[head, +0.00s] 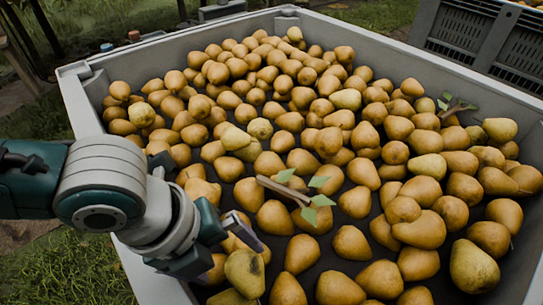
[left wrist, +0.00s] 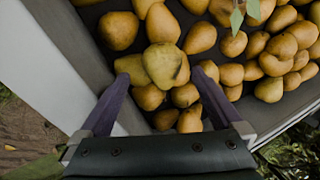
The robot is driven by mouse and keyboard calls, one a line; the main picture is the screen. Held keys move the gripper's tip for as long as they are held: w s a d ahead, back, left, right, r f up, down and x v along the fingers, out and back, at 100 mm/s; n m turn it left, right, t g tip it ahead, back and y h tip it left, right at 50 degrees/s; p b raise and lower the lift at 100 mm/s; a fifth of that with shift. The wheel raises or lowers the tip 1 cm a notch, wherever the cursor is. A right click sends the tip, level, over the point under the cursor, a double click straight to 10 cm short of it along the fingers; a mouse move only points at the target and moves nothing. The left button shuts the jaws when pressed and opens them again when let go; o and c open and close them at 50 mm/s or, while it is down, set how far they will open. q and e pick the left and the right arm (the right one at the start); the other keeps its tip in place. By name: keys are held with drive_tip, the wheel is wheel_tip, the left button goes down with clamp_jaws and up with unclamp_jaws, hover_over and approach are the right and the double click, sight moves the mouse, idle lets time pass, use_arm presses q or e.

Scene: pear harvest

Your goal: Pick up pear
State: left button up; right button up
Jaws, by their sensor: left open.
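Many yellow-brown pears lie in a large grey bin (head: 85,100). My left gripper (head: 238,258) reaches in over the bin's near left side, fingers apart and pointing down at the pears. In the left wrist view the open gripper (left wrist: 160,76) has a greenish pear (left wrist: 163,62) between and just beyond its fingertips. A yellower pear (left wrist: 132,67) lies beside it, close to the left fingertip. A greenish pear with a dark spot (head: 245,272) shows next to the gripper in the head view. I cannot tell whether the fingers touch any pear. My right gripper is not in view.
A brown twig with green leaves (head: 290,188) lies on the pears in the middle. Another leafy twig (head: 455,106) lies at the right. The bin's left wall (left wrist: 45,70) is close to my left gripper. Another grey crate (head: 480,38) stands behind, on grass.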

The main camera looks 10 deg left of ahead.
sight(238, 267)
use_arm(q)
drive_tip(key=b+x, duration=0.2)
drive_tip(key=x, duration=0.1)
drive_tip(key=b+x, duration=0.1)
drive_tip(key=x, duration=0.1)
drive_tip(key=shift+d+f, duration=0.1)
drive_tip(key=shift+d, duration=0.2)
drive_tip(key=shift+c, duration=0.2)
drive_tip(key=c, duration=1.4)
